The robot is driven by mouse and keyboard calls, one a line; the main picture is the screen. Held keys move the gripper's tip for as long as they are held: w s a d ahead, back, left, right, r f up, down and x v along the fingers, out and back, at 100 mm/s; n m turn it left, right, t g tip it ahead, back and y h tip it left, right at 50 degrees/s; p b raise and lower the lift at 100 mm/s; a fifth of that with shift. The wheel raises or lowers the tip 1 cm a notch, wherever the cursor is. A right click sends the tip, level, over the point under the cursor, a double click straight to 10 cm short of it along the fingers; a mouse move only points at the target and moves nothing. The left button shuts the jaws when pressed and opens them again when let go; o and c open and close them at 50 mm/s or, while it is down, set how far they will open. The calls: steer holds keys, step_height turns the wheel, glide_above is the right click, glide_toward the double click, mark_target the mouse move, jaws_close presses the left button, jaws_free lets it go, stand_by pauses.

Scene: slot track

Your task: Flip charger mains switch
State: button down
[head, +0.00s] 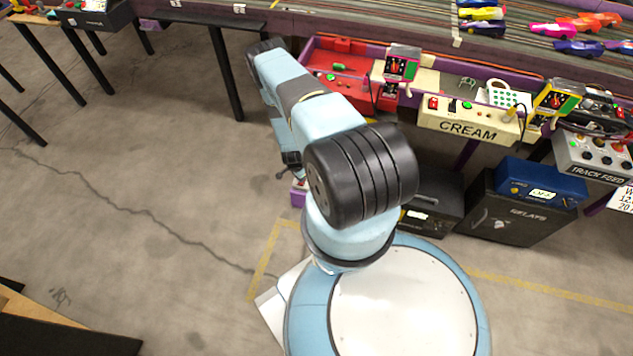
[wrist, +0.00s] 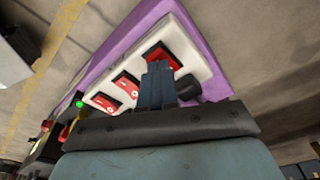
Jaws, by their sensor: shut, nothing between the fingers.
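In the wrist view a white switch panel (wrist: 140,72) is fixed on a purple strip (wrist: 110,55). Three red rocker switches in black or pale surrounds sit in a row: the top one (wrist: 161,56), a middle one (wrist: 127,84) and a lower one (wrist: 103,102). I cannot read which is the charger mains switch. My gripper (wrist: 157,66) is shut and empty, its fingertips right at the top switch and covering part of it. Whether they touch it, I cannot tell. In the head view my arm hides my gripper; a purple and white end (head: 299,193) shows beside the arm.
A black rounded part (wrist: 188,88) sits close right of my fingers. A green light (wrist: 79,104) shows at the lower left. In the head view, a cream control box (head: 468,132), black boxes and a blue box (head: 540,185) stand right of my arm; open floor lies left.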

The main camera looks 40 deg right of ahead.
steer(key=shift+f, duration=0.5)
stand_by(0.3)
steer(key=shift+r, duration=3.55)
